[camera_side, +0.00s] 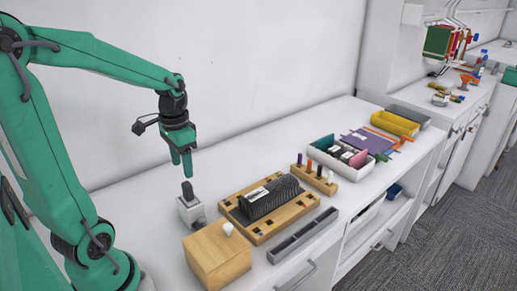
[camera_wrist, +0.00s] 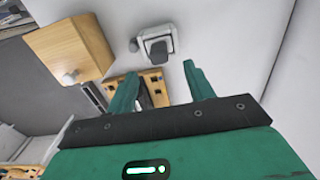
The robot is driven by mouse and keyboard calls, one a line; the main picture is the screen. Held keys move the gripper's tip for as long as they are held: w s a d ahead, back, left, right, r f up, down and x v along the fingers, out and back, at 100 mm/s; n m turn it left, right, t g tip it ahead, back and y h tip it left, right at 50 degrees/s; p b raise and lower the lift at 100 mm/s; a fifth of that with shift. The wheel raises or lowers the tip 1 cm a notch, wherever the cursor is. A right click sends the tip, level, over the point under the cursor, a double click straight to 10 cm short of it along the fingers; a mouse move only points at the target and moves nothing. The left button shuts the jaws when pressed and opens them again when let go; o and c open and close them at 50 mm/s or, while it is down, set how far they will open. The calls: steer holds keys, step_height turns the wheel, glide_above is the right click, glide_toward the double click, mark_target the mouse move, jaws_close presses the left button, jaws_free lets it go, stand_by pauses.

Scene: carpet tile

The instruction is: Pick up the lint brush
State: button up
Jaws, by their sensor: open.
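What looks like the lint brush (camera_side: 187,192) is a dark upright piece standing in a small pale holder (camera_side: 189,212) on the white counter. In the wrist view, the dark piece (camera_wrist: 159,49) and its pale holder (camera_wrist: 147,36) show at the top middle, beyond the fingertips. My gripper (camera_side: 181,168) hangs above the brush, apart from it, fingers pointing down. In the wrist view, my gripper (camera_wrist: 160,73) has its green fingers spread with nothing held between them. The brush's lower part is hidden in the holder.
A wooden box (camera_side: 217,257) with a white knob stands in front of the holder. A wooden tray (camera_side: 262,234) with dark upright cards (camera_side: 268,199) lies to the right, beside a grey trough (camera_side: 303,236). A wall (camera_side: 250,60) rises behind; bare counter lies behind the tray.

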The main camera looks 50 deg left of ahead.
mark_target(186, 183)
steer(key=shift+f, duration=1.3)
steer(key=shift+w+d+f, duration=0.1)
steer(key=shift+f, duration=2.5)
steer(key=c, duration=1.1)
steer(key=shift+c, duration=0.2)
steer(key=shift+r, duration=0.15)
steer(key=shift+r, duration=4.9)
